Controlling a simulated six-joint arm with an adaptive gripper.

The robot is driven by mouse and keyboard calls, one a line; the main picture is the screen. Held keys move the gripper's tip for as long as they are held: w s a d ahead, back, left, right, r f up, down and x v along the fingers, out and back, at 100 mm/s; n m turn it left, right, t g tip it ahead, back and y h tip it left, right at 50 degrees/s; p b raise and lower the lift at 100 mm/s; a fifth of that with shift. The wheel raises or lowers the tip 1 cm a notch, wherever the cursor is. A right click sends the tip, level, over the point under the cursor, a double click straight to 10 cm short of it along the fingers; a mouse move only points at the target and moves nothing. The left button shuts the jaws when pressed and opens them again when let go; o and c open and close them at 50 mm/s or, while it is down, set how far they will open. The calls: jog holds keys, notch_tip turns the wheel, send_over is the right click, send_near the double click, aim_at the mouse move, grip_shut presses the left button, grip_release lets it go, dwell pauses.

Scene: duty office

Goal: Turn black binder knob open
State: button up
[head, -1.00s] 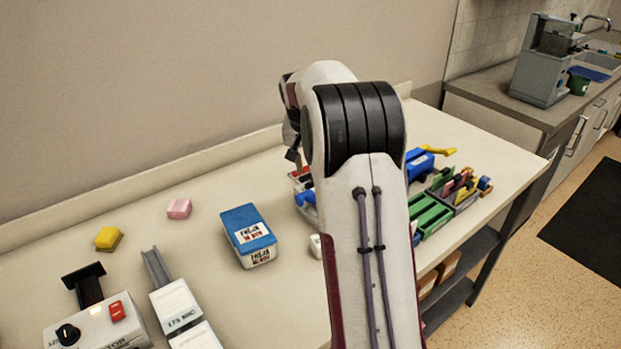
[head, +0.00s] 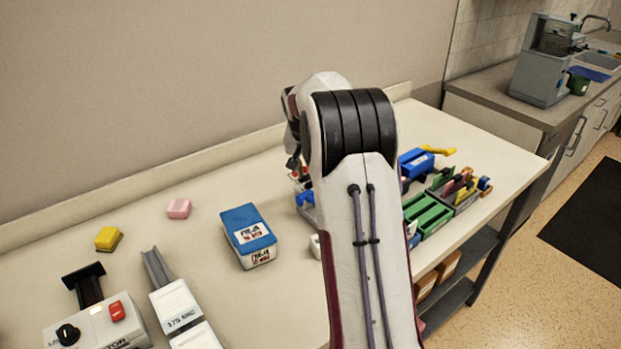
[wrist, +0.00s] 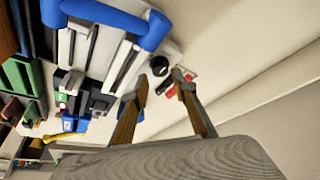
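In the wrist view a pale device with a blue handle (wrist: 120,14), which looks like the binder, fills the upper left. A round black knob (wrist: 159,65) shows at its right, with a red part beside it (wrist: 172,90). My gripper (wrist: 161,76) is open, its two brown fingers apart and empty. The knob appears between and just beyond the fingertips; I cannot tell whether they touch it. In the head view my arm hides the gripper and most of this device.
Green trays (head: 428,214) and a blue holder (head: 416,163) stand right of my arm. A blue-lidded box (head: 247,235) is to the left. A grey machine with another black knob (head: 67,334) and a red switch stands at front left. The wall runs behind.

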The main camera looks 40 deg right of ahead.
jog(key=shift+x, duration=2)
grip_shut()
